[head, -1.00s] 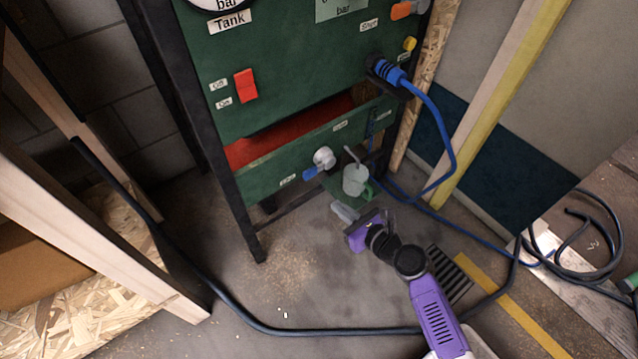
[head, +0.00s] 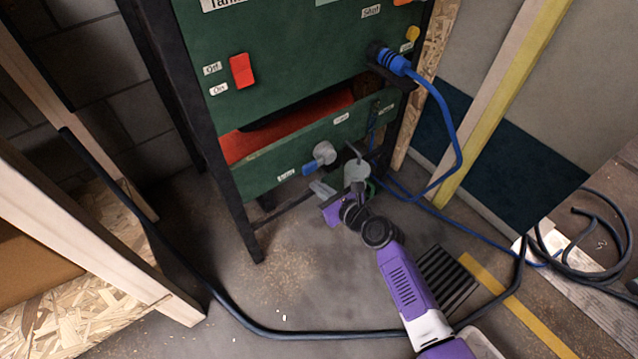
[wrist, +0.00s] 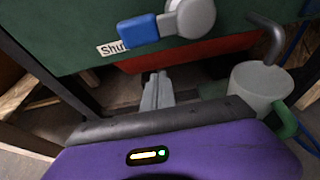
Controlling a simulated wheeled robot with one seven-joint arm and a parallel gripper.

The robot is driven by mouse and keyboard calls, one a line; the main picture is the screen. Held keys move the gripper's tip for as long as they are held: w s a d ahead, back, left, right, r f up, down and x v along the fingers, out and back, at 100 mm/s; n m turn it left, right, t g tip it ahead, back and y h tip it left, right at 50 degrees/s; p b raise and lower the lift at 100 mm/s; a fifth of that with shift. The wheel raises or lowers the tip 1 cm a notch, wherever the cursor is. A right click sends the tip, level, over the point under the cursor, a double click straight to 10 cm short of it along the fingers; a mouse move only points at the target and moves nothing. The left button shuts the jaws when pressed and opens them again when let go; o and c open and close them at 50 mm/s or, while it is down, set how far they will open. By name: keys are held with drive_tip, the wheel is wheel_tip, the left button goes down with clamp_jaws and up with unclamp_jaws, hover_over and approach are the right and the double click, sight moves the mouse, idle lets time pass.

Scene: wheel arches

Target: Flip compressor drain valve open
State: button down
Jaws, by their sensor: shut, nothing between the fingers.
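The drain valve is a round grey body (head: 325,153) with a blue lever (head: 309,170) on the lower green panel. The lever points left, toward a small label. In the wrist view, the blue lever (wrist: 138,31) sticks out left of the grey knob (wrist: 190,17), above a label reading "Shu". My gripper (head: 318,187) is just below the lever and apart from it. In the wrist view, my gripper's fingers (wrist: 157,88) are together with nothing between them, below the lever. A grey mug (head: 356,172) with a green handle is to the right, under a bent drain pipe (head: 353,150).
A red switch (head: 241,71) and a blue hose coupling (head: 392,62) are on the upper green panel. A black leg (head: 250,235) stands at the left of the stand. A dark cable (head: 300,333) crosses the floor.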

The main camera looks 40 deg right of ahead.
sight(311, 164)
drive_tip(key=shift+r+p, duration=0.45)
drive_tip(key=shift+r, duration=1.55)
drive_tip(key=shift+a+r+m+y+p, duration=0.1)
drive_tip(key=shift+r+m+y+p, duration=0.25)
drive_tip(key=shift+p, duration=0.55)
wheel_tip(311, 164, up, 2)
drive_tip(key=m+y+p, duration=0.1)
drive_tip(key=m+p, duration=0.1)
drive_tip(key=p, duration=0.2)
drive_tip(key=shift+a, duration=0.1)
drive_tip(key=r+m+y+p, duration=0.1)
drive_tip(key=r+m+p, duration=0.1)
drive_tip(key=m+p, duration=0.1)
drive_tip(key=shift+y+p, duration=0.25)
drive_tip(key=shift+p, duration=0.5)
drive_tip(key=d+r+m+y+p, duration=0.1)
drive_tip(key=m, duration=0.1)
drive_tip(key=r+m+t+p, duration=0.1)
drive_tip(key=m+p, duration=0.1)
drive_tip(key=d+r+m+y+p, duration=0.1)
drive_tip(key=m+p, duration=0.1)
drive_tip(key=shift+w+d+t+y, duration=0.1)
drive_tip(key=shift+d+t+y, duration=0.2)
drive_tip(key=shift+t, duration=0.1)
drive_tip(key=shift+d+r+p, duration=0.15)
drive_tip(key=shift+d+p, duration=0.3)
drive_tip(key=shift+p, duration=0.2)
drive_tip(key=shift+d, duration=0.25)
